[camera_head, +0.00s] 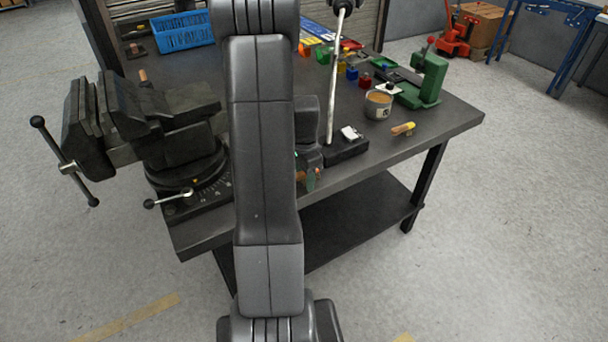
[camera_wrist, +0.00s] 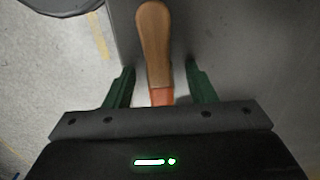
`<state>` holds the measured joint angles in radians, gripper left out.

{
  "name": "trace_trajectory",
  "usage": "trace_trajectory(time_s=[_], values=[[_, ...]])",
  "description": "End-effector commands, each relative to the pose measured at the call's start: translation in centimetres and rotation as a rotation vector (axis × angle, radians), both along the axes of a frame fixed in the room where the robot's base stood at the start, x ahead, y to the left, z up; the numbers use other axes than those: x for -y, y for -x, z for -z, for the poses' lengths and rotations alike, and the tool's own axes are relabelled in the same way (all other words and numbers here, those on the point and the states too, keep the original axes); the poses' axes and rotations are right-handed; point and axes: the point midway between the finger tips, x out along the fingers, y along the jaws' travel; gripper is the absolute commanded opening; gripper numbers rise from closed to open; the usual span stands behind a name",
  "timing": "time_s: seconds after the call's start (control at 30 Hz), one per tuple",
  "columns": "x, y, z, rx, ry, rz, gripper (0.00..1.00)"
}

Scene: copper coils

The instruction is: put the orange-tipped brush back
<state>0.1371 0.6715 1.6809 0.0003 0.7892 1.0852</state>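A tool with a wooden handle (camera_wrist: 155,40) and an orange part (camera_wrist: 162,97), likely the orange-tipped brush, lies at the table's edge in the wrist view. My gripper (camera_wrist: 160,68) has its green fingers on either side of it, with a visible gap on both sides. The gripper is open. The end of the tool near the palm is hidden by the gripper body. In the head view my gripper (camera_head: 311,179) is at the table's front edge, partly hidden by my arm, with a small orange-brown bit beside it.
Small coloured pots stand behind the can.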

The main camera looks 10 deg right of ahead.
Motion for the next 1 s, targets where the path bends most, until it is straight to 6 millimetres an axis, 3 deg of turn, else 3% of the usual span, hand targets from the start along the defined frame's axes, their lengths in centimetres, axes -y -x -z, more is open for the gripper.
trace_trajectory(time_s=[0.33, 0.73, 1.0], values=[[0.0, -0.1, -1.3, 0.004, 0.001, 0.000, 0.50], [0.0, -0.1, -9.5, 0.004, 0.001, 0.000, 0.50], [0.0, 0.0, -12.2, 0.001, 0.001, 0.000, 0.50]])
